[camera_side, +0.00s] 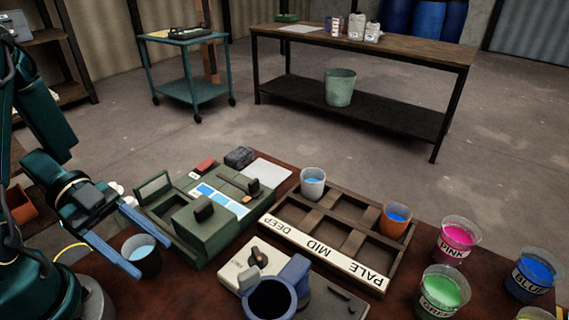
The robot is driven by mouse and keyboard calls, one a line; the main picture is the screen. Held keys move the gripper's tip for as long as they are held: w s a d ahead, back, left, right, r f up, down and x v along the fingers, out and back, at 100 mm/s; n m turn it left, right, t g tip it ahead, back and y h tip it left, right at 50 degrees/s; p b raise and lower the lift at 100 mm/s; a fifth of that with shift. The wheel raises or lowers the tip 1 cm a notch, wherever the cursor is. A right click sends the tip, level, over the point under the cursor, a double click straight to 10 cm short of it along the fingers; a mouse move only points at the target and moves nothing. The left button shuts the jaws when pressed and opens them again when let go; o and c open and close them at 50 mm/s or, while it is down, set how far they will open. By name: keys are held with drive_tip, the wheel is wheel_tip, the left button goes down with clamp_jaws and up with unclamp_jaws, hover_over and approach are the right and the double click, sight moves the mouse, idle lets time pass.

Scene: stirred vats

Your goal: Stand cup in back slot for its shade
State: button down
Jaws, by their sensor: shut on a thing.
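My gripper (146,256) has its two blue fingers shut on a dark cup (150,267) of light blue liquid, at the left, beside the green device. The cup looks upright; one finger hides part of its side. The wooden rack (324,248) has a front strip lettered DEEP, MID and PALE, left to right, with two rows of slots. A grey cup (313,190) with blue liquid stands in the back slot at the DEEP end. An orange cup (394,229) with blue liquid stands in the back slot at the PALE end. The MID slots and front slots look empty.
The green device (205,238) with a blue shade card (222,200) stands between my gripper and the rack. A stirrer base with a blue vat (272,296) stands in front of the rack. Pink (457,240), green (443,292) and blue (533,275) paint tubs stand to the right.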

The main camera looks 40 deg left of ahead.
drive_tip(key=shift+s+a, duration=0.15)
drive_tip(key=shift+a, duration=0.95)
drive_tip(key=shift+a+r, duration=0.15)
drive_tip(key=shift+a, duration=0.1)
drive_tip(key=shift+s+a+r, duration=0.1)
drive_tip(key=shift+a+r, duration=0.05)
drive_tip(key=shift+r, duration=0.2)
wheel_tip(320, 180, up, 12)
drive_tip(key=w+d+f, duration=0.1)
drive_tip(key=w+d, duration=0.3)
drive_tip(key=w, duration=0.7)
drive_tip(key=w+d, duration=0.5)
drive_tip(key=w, duration=0.6)
drive_tip(key=w+d+r, duration=0.1)
drive_tip(key=w+d, duration=0.4)
drive_tip(key=d, duration=0.4)
drive_tip(key=d+f, duration=0.4)
drive_tip(key=s+d+f, duration=0.1)
drive_tip(key=d+f, duration=0.7)
drive_tip(key=shift+s+d, duration=0.25)
drive_tip(key=shift+s, duration=0.05)
drive_tip(key=shift+f, duration=1.8)
